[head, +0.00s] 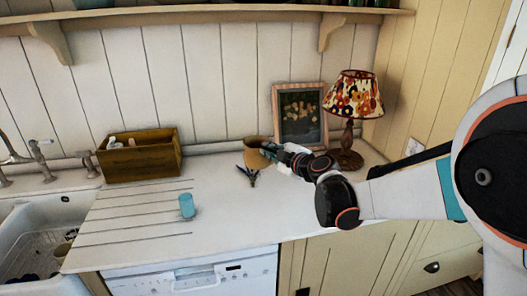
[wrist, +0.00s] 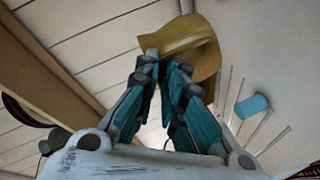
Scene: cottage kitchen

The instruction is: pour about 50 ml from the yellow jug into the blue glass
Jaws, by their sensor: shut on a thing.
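The yellow jug (head: 255,155) is at my gripper (head: 268,152), above the back middle of the white counter. In the wrist view the jug (wrist: 190,38) is mustard yellow, and my gripper's teal fingers (wrist: 163,62) are closed on its near side. The jug's contents are not visible, and its exact tilt is hard to tell. The blue glass (head: 186,205) stands upright on the grooved part of the counter, left of and nearer than the jug. It also shows in the wrist view (wrist: 252,105), apart from the jug.
A wooden box (head: 140,158) stands at the back left beside the sink (head: 35,235). A framed picture (head: 300,115) and a lamp with a patterned shade (head: 353,95) stand behind and right of my gripper.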

